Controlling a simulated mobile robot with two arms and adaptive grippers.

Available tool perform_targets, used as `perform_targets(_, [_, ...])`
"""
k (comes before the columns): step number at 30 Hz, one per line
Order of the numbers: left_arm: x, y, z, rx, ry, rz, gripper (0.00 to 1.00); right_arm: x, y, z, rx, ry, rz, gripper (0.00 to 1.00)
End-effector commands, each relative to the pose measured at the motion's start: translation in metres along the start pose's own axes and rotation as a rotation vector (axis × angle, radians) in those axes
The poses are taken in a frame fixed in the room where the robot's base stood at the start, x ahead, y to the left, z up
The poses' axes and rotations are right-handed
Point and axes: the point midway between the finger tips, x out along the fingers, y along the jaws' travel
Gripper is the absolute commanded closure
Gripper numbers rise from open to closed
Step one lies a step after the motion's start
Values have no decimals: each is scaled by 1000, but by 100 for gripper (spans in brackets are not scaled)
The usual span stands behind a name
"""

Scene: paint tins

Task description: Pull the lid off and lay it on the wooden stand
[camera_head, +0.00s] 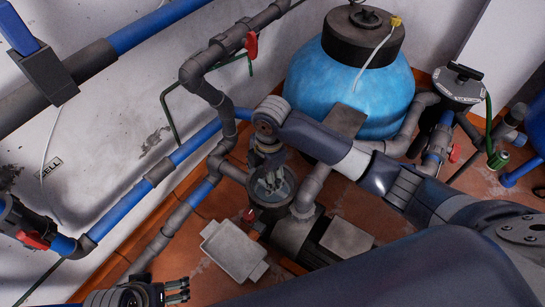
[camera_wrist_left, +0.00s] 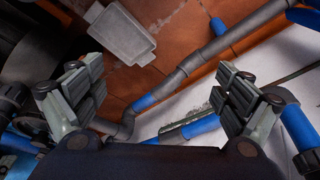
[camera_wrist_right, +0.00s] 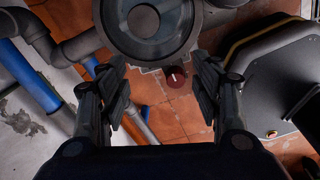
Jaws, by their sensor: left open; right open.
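A round grey-rimmed pump housing (camera_head: 287,200) stands on the tiled floor in the middle of the head view. In the right wrist view its round top (camera_wrist_right: 193,40) shows as a dark ring around a paler centre; I cannot tell whether that is a lid. My right gripper (camera_head: 269,180) is open over this top in the head view, and its fingers (camera_wrist_right: 160,88) spread below the ring in the right wrist view. My left gripper (camera_head: 178,291) is open and empty at the bottom left; its fingers are apart in the left wrist view (camera_wrist_left: 160,90). I can make out no wooden stand.
A pale grey tray-like piece (camera_head: 232,250) lies on the floor left of the pump; it also shows in the left wrist view (camera_wrist_left: 120,35). A blue tank (camera_head: 350,90) stands behind. Grey and blue pipes (camera_head: 195,145) run along the wall. A red knob (camera_wrist_right: 176,76) sits near the ring.

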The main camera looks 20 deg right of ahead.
Motion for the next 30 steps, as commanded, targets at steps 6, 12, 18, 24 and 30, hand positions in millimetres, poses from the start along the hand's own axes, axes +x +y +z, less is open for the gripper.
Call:
perform_targets(6, [6, 0, 0, 0, -1, 1, 7, -21, 22, 37, -129, -58, -50, 41])
perform_targets(12, [-1, 0, 0, 0, 4, 0, 7, -14, 23, 42, -148, -62, -60, 41])
perform_targets(18, [-22, -1, 1, -1, 16, -2, 7, 16, 21, 44, -146, -62, -61, 41])
perform_targets(24, [-18, -1, 5, -2, 17, -3, 7, 53, 19, 47, -145, -63, -59, 41])
perform_targets(30, [-11, 1, -6, 0, 67, -1, 7, 77, 18, 48, -145, -63, -58, 41])
